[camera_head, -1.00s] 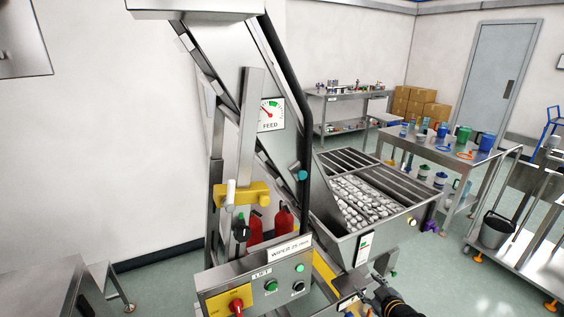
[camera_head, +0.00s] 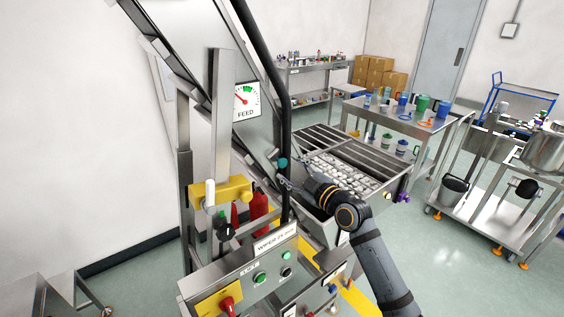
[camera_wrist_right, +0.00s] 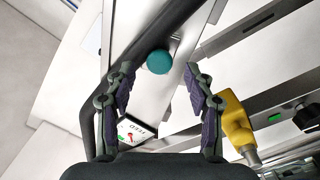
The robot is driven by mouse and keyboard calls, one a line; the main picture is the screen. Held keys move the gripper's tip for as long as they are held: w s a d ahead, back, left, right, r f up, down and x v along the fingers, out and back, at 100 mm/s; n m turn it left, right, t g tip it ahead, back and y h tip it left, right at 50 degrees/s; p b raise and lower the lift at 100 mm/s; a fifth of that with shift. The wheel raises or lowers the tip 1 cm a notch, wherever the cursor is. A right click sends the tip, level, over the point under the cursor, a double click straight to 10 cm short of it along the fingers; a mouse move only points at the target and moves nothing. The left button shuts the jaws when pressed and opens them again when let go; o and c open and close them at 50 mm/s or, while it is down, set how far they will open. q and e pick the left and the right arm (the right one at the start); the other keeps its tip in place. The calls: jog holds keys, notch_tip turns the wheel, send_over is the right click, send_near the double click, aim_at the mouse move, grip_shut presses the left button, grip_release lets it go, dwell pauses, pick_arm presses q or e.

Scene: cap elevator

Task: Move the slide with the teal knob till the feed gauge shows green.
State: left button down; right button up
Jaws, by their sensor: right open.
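The teal knob (camera_head: 283,162) sits on the slide at the lower side of the sloping metal chute. In the right wrist view the knob (camera_wrist_right: 159,62) shows between and just beyond my fingertips. My right gripper (camera_head: 284,179) is open and close to the knob; in the wrist view its fingers (camera_wrist_right: 159,76) stand apart on either side, with nothing gripped. The feed gauge (camera_head: 246,101) has a red needle pointing up and left, outside the green band at the upper right. The gauge shows in part in the wrist view (camera_wrist_right: 136,131). My left gripper is out of view.
A black tube (camera_head: 268,62) runs along the chute close to the knob. A yellow bracket (camera_head: 228,189) and a control box (camera_head: 262,276) stand at the front left. A hopper of caps (camera_head: 345,174) lies just behind my right arm.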

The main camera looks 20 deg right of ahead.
aim_at(284, 165)
jog(key=x, duration=0.3)
jog(key=shift+w+r+p, duration=0.1)
jog(key=shift+w+p, duration=0.05)
jog(key=shift+p, duration=0.15)
jog(key=shift+w+a, duration=0.2)
jog(key=shift+w, duration=0.4)
